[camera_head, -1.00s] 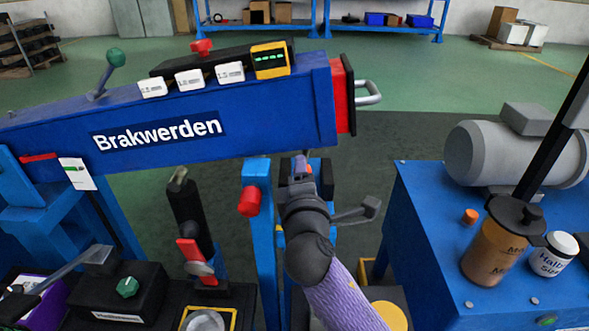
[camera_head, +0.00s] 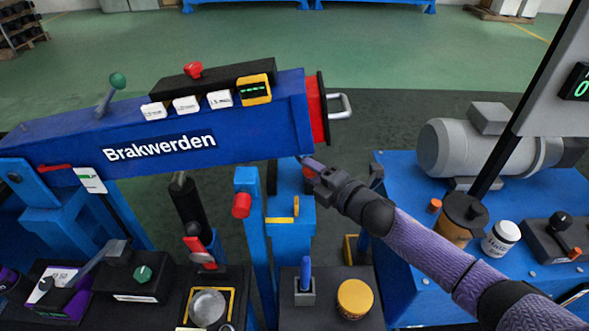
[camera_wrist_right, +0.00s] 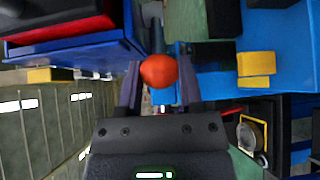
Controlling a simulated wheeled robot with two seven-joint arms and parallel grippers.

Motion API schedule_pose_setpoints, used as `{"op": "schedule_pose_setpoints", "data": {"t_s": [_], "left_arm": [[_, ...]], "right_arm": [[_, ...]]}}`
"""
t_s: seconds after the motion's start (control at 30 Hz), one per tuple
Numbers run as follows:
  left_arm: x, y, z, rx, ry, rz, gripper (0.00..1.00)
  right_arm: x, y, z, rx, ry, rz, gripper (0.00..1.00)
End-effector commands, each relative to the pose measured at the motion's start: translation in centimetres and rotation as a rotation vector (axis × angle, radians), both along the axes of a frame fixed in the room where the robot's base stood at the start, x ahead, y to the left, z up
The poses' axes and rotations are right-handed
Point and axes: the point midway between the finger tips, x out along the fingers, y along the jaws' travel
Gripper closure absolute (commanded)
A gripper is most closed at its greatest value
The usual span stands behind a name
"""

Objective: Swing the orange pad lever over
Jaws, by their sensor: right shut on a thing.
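The orange pad (camera_wrist_right: 158,71) is a round orange knob in the right wrist view, sitting between the two fingers of my right gripper (camera_wrist_right: 160,88). My right gripper is shut on it. In the head view my right gripper (camera_head: 312,169) is just below the right end of the blue beam, and a bit of orange shows at its fingertips. The lever's arm is mostly hidden behind the gripper and the beam. My left gripper is not in view.
The blue beam marked Brakwerden (camera_head: 215,125) lies over the gripper, with a red end plate (camera_head: 316,110) and a metal handle (camera_head: 342,105). A blue post (camera_head: 255,250) stands left of it. A blue bench (camera_head: 405,190) with a grey motor (camera_head: 455,147) is at right.

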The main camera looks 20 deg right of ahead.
Motion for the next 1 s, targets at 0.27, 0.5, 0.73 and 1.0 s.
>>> {"op": "schedule_pose_setpoints", "data": {"t_s": [0.27, 0.5, 0.73, 1.0], "left_arm": [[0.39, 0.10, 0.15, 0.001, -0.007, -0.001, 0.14], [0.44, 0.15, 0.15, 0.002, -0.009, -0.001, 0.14], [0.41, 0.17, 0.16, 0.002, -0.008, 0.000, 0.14], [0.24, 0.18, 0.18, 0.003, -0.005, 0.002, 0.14]], "right_arm": [[-0.11, -0.75, 0.04, 0.000, 0.006, 0.028, 1.00], [-0.10, -0.76, 0.03, 0.000, 0.006, 0.029, 1.00], [-0.09, -0.73, 0.05, 0.000, 0.005, 0.030, 0.26], [-0.10, -0.70, 0.06, 0.001, 0.005, 0.029, 0.18]]}}
